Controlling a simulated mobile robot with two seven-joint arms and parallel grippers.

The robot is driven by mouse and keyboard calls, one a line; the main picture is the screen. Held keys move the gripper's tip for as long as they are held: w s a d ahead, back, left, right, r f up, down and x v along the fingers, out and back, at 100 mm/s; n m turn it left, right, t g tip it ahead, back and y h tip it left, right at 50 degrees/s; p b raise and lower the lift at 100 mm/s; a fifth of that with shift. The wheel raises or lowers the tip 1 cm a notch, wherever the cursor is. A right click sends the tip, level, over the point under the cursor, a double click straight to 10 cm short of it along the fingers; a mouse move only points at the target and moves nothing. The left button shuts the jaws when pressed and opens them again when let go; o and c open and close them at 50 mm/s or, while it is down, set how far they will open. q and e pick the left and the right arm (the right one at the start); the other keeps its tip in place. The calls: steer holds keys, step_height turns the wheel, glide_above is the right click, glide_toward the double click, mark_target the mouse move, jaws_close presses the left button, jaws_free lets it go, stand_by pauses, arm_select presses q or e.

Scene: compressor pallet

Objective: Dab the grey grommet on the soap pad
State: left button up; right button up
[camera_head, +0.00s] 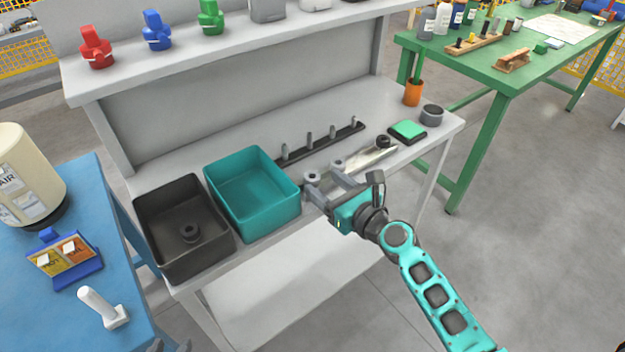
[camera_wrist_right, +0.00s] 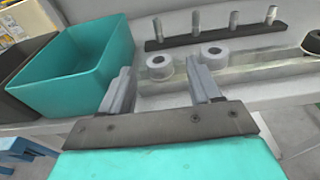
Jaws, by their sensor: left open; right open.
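Two grey grommets lie on the bench near the front edge: a nearer one (camera_head: 312,177) and another (camera_head: 338,165). In the right wrist view the nearer grommet (camera_wrist_right: 159,72) shows just past and between the fingertips, and the other grommet (camera_wrist_right: 214,60) is by the right finger. My right gripper (camera_head: 322,184) is open and empty, close to the nearer grommet; its open fingers also show in the wrist view (camera_wrist_right: 162,82). The soap pad (camera_head: 408,129) is green in a dark tray, at the bench's right end.
A teal bin (camera_head: 270,213) stands left of my right gripper. A dark bin (camera_head: 165,247) beside it holds a dark grommet (camera_head: 190,232). A pegged rail (camera_head: 322,142) lies behind. A black grommet (camera_head: 383,141), grey cup (camera_head: 432,115) and orange pot (camera_head: 412,92) are near the pad.

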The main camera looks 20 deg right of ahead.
mark_target(310, 174)
steer(key=x, duration=0.4)
steer(key=shift+s, duration=0.1)
steer(key=shift+c, duration=0.4)
steer(key=c, duration=1)
steer(key=shift+c, duration=0.2)
